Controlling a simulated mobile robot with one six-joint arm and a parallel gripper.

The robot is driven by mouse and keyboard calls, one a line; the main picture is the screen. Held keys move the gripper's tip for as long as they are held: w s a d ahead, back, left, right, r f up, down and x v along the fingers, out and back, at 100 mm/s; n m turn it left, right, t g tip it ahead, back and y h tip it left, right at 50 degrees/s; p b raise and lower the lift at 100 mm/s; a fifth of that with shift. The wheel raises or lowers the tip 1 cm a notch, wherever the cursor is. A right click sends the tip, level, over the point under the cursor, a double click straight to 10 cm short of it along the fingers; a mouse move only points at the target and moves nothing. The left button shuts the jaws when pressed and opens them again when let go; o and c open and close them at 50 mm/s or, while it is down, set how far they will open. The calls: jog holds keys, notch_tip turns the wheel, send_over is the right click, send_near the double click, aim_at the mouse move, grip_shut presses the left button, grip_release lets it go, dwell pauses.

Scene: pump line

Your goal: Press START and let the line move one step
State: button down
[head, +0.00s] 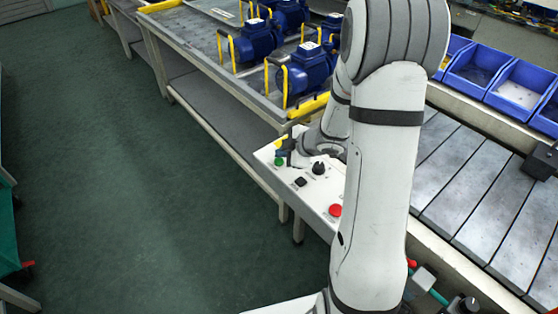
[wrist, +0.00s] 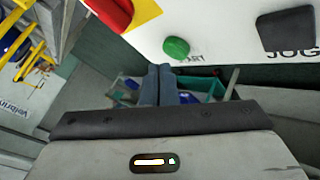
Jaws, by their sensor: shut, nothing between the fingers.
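The green START button (head: 279,161) sits at the left end of the white control panel (head: 322,193). In the wrist view the green button (wrist: 176,47) partly covers its label, with only the last letters showing. My gripper (head: 287,152) is close to the green button at the panel's far left end. In the wrist view its two dark fingers (wrist: 158,70) are together and empty, with their tips just below the button in the picture. I cannot tell whether they touch it. The line's grey slatted conveyor (head: 470,185) runs along the right, partly hidden by my arm.
A black JOG button (wrist: 287,28), a black knob (head: 319,168) and a red button (head: 335,210) share the panel. A red and yellow part (wrist: 120,12) is close by. Blue pumps (head: 257,42) stand on a table behind. Blue bins (head: 518,88) line the conveyor. The green floor (head: 120,180) is open at left.

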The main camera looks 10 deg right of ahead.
jog(key=shift+f, duration=0.1)
dwell(0.7)
jog(key=shift+f, duration=0.3)
jog(key=shift+f+b, duration=0.45)
jog(key=shift+b, duration=0.1)
dwell(0.5)
dwell(0.4)
jog(key=shift+r+p, duration=0.9)
jog(key=shift+p, duration=0.1)
